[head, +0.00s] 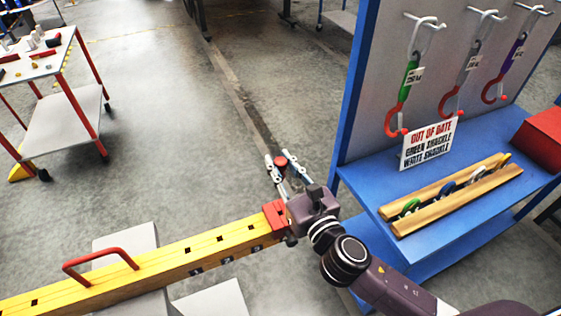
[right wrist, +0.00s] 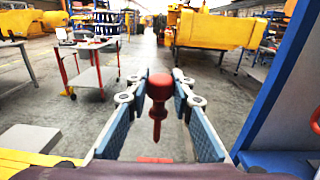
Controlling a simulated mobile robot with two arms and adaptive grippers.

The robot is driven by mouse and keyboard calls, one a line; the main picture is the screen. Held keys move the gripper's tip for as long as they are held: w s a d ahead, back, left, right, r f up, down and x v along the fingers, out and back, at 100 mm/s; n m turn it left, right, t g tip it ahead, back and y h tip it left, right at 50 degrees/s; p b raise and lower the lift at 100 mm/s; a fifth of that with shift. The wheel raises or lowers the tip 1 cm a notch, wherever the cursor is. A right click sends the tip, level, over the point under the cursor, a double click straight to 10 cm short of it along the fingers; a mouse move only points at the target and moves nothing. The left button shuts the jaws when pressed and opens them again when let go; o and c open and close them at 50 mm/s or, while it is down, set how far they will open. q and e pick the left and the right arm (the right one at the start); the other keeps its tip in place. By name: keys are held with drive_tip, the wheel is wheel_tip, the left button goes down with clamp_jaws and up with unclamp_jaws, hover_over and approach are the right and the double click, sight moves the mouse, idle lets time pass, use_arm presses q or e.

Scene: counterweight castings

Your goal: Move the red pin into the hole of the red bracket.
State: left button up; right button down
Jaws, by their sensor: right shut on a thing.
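The red pin (head: 281,162) has a round knob head and a narrow shank that points down in the right wrist view (right wrist: 159,89). My right gripper (head: 283,170) is shut on it, with the pin between the blue-padded fingertips, also in the right wrist view (right wrist: 161,82). The red bracket (head: 274,212) sits at the right end of a yellow beam, beside my right gripper's body. The pin is out past the bracket, apart from it. The bracket's hole cannot be made out. My left gripper is not in view.
The yellow beam (head: 190,252) carries a red handle (head: 98,256) and has dark square slots. A blue bench (head: 400,185) with hanging hooks, a sign (head: 428,144) and wooden rails stands close on the right. A trolley (head: 62,118) stands far left.

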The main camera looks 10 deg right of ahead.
drive_tip(key=shift+f+b, duration=5.85)
drive_tip(key=shift+f, duration=1.85)
drive_tip(key=c, duration=1.6)
unclamp_jaws()
drive_tip(key=shift+s, duration=0.15)
drive_tip(key=v, duration=1.1)
drive_tip(key=shift+s+d, duration=0.1)
drive_tip(key=shift+s, duration=0.25)
